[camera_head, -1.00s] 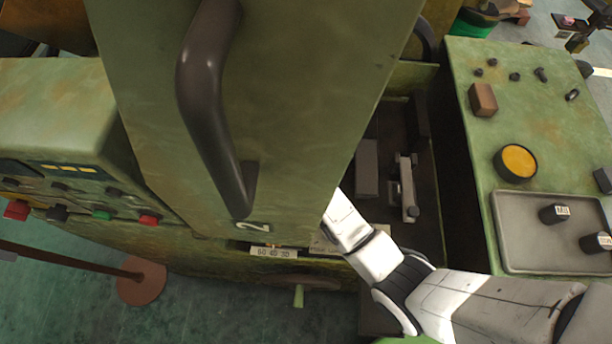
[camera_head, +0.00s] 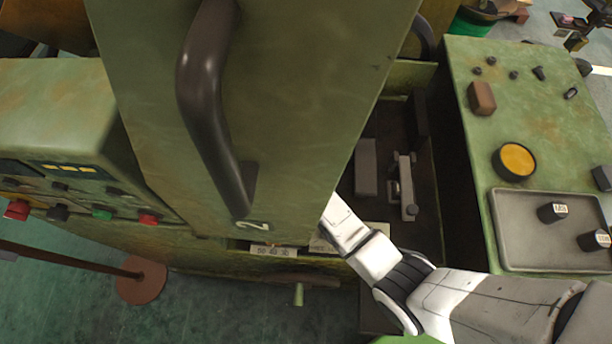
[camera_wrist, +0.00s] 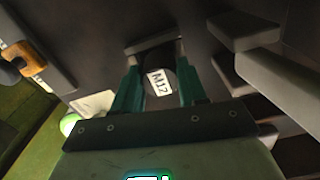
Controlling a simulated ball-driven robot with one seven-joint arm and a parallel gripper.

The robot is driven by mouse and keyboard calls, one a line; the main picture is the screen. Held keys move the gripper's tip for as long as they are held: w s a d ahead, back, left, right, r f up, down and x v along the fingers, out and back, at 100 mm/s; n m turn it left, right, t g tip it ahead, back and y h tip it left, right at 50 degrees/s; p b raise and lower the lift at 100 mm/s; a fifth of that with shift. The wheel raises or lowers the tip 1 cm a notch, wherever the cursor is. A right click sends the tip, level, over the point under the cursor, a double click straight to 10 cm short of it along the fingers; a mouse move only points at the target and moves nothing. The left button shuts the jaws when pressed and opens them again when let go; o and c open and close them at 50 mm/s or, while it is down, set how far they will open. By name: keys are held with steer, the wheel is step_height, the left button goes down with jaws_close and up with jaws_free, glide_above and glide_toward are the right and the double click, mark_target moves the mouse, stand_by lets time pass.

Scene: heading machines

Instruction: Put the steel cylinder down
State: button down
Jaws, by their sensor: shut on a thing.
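In the wrist view my gripper (camera_wrist: 157,64) has its two green fingers on either side of a dark cylinder (camera_wrist: 160,98) with a white label reading M12. I take this to be the steel cylinder. A small grey bar (camera_wrist: 152,42) lies just past the fingertips; I cannot tell whether the cylinder touches it or anything beneath. In the head view my white arm reaches behind the green machine cover marked 2 (camera_head: 300,120), which hides my gripper and the held cylinder.
Grey blocks (camera_head: 367,168) and a clamp-like fitting (camera_head: 408,190) stand in the dark machine bed. At right, a grey tray (camera_head: 520,250) on the green cabinet (camera_head: 545,120) holds two labelled dark cylinders (camera_head: 552,212). A thick handle (camera_head: 208,110) juts from the cover.

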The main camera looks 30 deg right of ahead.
steer(key=shift+f, duration=0.2)
steer(key=c, duration=0.6)
jaws_free()
steer(key=shift+r, duration=0.1)
step_height(320, 180, up, 9)
steer(key=shift+f, duration=0.2)
steer(key=s+d+n, duration=0.2)
steer(key=s+n, duration=0.5)
steer(key=n, duration=0.1)
steer(key=s+d+n, duration=0.3)
steer(key=s+n, duration=0.5)
steer(key=s+d+n+t, duration=0.1)
steer(key=s+d+n, duration=0.2)
steer(key=s+n, duration=0.4)
steer(key=shift+s+f+n, duration=0.2)
steer(key=shift+f+n, duration=0.05)
steer(key=shift+n, duration=0.85)
steer(key=shift+s+d+r+n, duration=0.1)
steer(key=shift+s+r+n, duration=0.05)
steer(key=shift+s+n, duration=0.3)
